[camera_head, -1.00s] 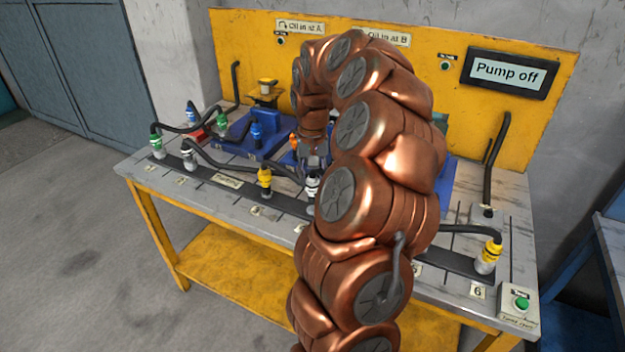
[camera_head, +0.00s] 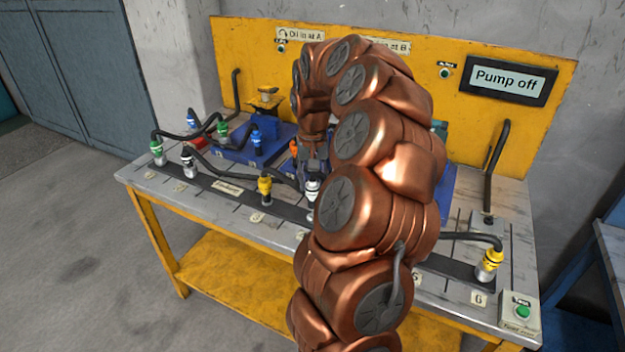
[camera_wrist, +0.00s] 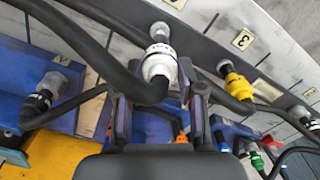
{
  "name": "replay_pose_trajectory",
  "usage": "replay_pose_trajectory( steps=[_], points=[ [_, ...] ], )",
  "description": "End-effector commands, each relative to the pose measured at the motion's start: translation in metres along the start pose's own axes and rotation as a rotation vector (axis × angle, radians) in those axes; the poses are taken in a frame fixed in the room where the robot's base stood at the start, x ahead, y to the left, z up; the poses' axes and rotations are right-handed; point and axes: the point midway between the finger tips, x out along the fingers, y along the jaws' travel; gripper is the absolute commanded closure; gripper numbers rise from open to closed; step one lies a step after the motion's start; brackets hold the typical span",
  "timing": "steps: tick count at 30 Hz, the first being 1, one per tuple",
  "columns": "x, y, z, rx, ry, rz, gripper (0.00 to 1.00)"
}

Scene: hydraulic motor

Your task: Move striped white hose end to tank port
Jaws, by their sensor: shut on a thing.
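A white hose end (camera_wrist: 158,64) with a dark band and a thick black hose stands on a grey fitting of the front strip; in the head view the white hose end (camera_head: 312,189) is partly behind my arm. My gripper (camera_wrist: 160,98) is shut on it from behind, one finger on each side; in the head view my gripper (camera_head: 313,168) is just above it. Another white-and-black hose end (camera_head: 189,163) stands farther left on the strip. A further black-and-white hose end (camera_wrist: 36,104) sits at a blue block in the wrist view. I cannot tell which port is the tank port.
A yellow hose end (camera_head: 265,187) stands left of my gripper, another yellow one (camera_head: 489,262) at the right. Green (camera_head: 156,150) and blue (camera_head: 257,142) ends are at the left. Black hoses cross close to my fingers. A display (camera_head: 507,77) reads "Pump off".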

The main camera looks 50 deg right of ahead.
Motion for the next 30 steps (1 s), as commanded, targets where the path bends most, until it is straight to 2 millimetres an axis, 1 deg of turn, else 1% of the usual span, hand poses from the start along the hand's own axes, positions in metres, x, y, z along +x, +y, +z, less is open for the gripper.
replay_pose_trajectory(
  steps=[5,8,30],
  points=[
    [-0.002,0.000,0.000,0.000,0.001,0.000,1.00],
    [-0.006,0.000,0.000,0.001,0.000,0.000,1.00],
    [-0.066,0.000,0.000,0.000,0.001,0.000,1.00]
  ],
)
